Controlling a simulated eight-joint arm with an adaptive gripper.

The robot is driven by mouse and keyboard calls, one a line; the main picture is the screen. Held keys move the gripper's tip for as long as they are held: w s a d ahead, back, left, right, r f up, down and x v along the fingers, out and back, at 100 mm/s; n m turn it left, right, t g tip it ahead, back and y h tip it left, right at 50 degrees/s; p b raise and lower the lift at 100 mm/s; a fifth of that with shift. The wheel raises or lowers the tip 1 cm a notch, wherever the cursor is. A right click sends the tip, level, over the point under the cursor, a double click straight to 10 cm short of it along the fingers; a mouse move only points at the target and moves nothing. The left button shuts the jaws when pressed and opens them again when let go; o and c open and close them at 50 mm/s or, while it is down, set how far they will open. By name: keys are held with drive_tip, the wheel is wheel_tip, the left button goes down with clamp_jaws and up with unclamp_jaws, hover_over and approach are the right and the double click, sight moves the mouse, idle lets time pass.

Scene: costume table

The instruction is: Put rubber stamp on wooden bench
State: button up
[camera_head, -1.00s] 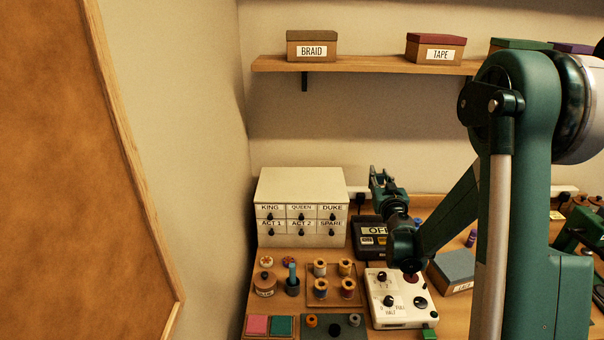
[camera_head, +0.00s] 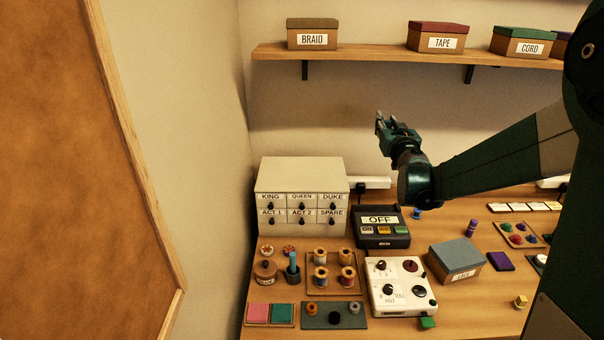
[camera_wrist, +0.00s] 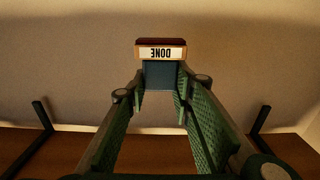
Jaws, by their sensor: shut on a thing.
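The rubber stamp (camera_wrist: 161,52) shows in the wrist view, with a pale "DONE" label, a dark red top edge and a blue-grey part between my fingertips. The label reads upside down. My gripper (camera_wrist: 162,90) is shut on the stamp. In the head view my gripper (camera_head: 382,122) is raised well above the bench, in front of the back wall; the stamp is too small to make out there. The wooden bench (camera_head: 455,222) carries many things.
A drawer cabinet (camera_head: 302,185), an "OFF" device (camera_head: 381,228), a white control box (camera_head: 401,290) and a lidded box (camera_head: 456,262) stand on the bench. A wall shelf (camera_head: 390,57) with labelled boxes hangs above. Bare wood shows right of the "OFF" device and toward the front right.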

drive_tip(key=shift+a+r, duration=0.55)
drive_tip(key=shift+r, duration=0.2)
drive_tip(key=a, duration=1.4)
drive_tip(key=p, duration=0.2)
hover_over(302, 172)
drive_tip(key=shift+f, duration=2.6)
drive_tip(key=shift+f+b, duration=0.5)
drive_tip(key=shift+f, duration=2.65)
drive_tip(key=shift+f, duration=0.1)
drive_tip(key=shift+f, duration=1.75)
